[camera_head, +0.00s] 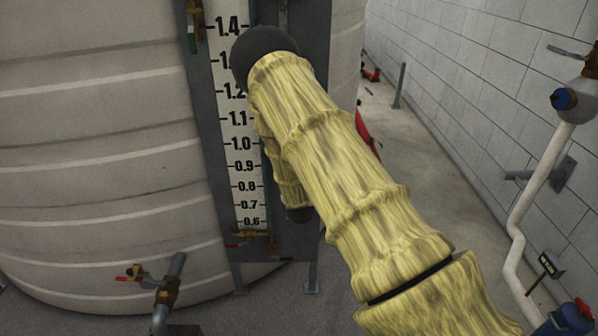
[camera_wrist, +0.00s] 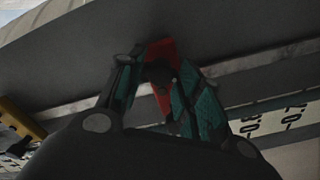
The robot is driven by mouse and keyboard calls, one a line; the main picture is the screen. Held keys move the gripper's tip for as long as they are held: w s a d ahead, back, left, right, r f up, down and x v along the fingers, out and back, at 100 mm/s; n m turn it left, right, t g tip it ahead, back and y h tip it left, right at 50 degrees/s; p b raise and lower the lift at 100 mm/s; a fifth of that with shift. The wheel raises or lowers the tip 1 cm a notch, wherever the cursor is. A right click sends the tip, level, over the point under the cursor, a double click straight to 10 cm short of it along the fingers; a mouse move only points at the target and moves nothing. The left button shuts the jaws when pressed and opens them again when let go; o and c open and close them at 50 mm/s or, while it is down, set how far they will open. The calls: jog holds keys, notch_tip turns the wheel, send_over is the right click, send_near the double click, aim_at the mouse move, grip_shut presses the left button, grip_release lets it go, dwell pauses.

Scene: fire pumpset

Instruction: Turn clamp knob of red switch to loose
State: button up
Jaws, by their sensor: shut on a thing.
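The red switch (camera_wrist: 165,52) shows in the wrist view as a red plate against a grey surface, between my fingers. A dark round clamp knob (camera_wrist: 158,72) sits in front of it. My gripper (camera_wrist: 161,78) has teal-padded fingers on either side of the knob and is shut on it. How far the knob is turned cannot be told in this dark view. In the head view my yellow-sleeved arm covers the gripper, and I cannot make out the switch or knob there.
A large pale tank (camera_head: 95,150) fills the left, with a level scale (camera_head: 241,150) on a dark panel. A valve with a red handle (camera_head: 130,273) stands low at the front. A block wall (camera_head: 490,100) and white pipe (camera_head: 535,190) are right, with open floor (camera_head: 420,160) between.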

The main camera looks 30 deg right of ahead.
jog(key=shift+f+n+b, duration=0.15)
jog(key=shift+n+b, duration=2.3)
jog(key=shift+n, duration=0.85)
jog(key=o, duration=1)
jog(key=shift+s+a, duration=0.1)
jog(key=v, duration=1.1)
jog(key=shift+s+a, duration=0.15)
jog(key=shift+s, duration=0.2)
